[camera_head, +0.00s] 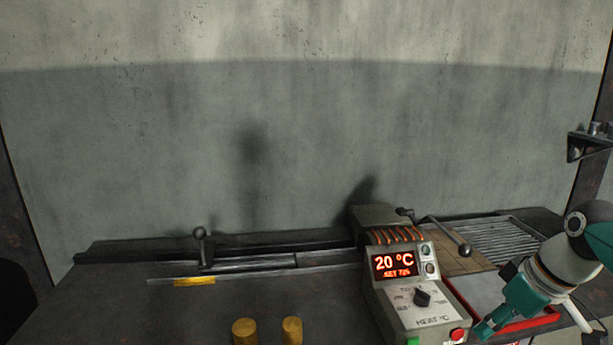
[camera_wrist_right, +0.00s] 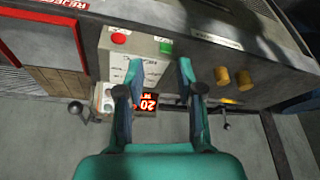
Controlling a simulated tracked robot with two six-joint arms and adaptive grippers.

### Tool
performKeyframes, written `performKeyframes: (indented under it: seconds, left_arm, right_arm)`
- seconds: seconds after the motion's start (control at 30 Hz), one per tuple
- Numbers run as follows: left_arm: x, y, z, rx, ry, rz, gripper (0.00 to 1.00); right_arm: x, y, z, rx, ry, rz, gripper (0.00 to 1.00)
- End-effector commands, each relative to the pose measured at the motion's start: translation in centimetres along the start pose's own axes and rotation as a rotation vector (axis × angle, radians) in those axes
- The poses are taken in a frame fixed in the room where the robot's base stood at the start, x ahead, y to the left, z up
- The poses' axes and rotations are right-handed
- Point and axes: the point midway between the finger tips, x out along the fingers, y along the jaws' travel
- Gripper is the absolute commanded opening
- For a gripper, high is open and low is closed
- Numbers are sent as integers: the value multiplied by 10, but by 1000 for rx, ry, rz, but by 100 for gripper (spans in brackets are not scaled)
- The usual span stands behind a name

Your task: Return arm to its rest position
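My right arm comes in from the right edge in the head view, with its teal and white wrist low over the right part of the bench. My right gripper (camera_head: 488,326) points down and left, just right of the heater control box (camera_head: 398,290). In the right wrist view my right gripper (camera_wrist_right: 158,66) has its two fingers spread apart, with nothing held between them. The control box (camera_wrist_right: 143,60) shows beyond and between the fingers. I cannot tell the exact gap to it. My left gripper is in neither view.
The box has a lit 20 °C display (camera_head: 394,263), a black knob and a red button. Two brass cylinders (camera_head: 245,331) (camera_head: 292,330) stand at the bench front. A ball-ended lever (camera_head: 457,247) and a red-edged tray (camera_head: 529,323) lie right. A slide rail (camera_head: 244,264) runs left.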

Motion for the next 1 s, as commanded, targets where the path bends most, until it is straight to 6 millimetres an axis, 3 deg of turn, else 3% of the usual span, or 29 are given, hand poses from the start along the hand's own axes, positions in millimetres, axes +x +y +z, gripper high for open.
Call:
performKeyframes:
  seconds: [0.37, 0.57, 0.67, 0.8, 0.9, 1.0]
  left_arm:
    - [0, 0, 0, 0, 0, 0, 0]
    - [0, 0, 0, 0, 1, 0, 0]
    - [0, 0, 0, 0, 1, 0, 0]
    - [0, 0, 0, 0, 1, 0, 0]
    - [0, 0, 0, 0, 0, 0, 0]
    - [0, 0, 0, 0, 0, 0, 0]
  right_arm:
    - [107, -34, 19, -33, -211, -172, 36]
    - [194, -74, 51, -33, -340, -287, 36]
    - [252, -108, 81, -6, -412, -350, 36]
    - [322, -169, 137, 75, -489, -410, 36]
    - [359, -216, 184, 163, -527, -426, 36]
    - [380, -256, 224, 277, -533, -408, 36]
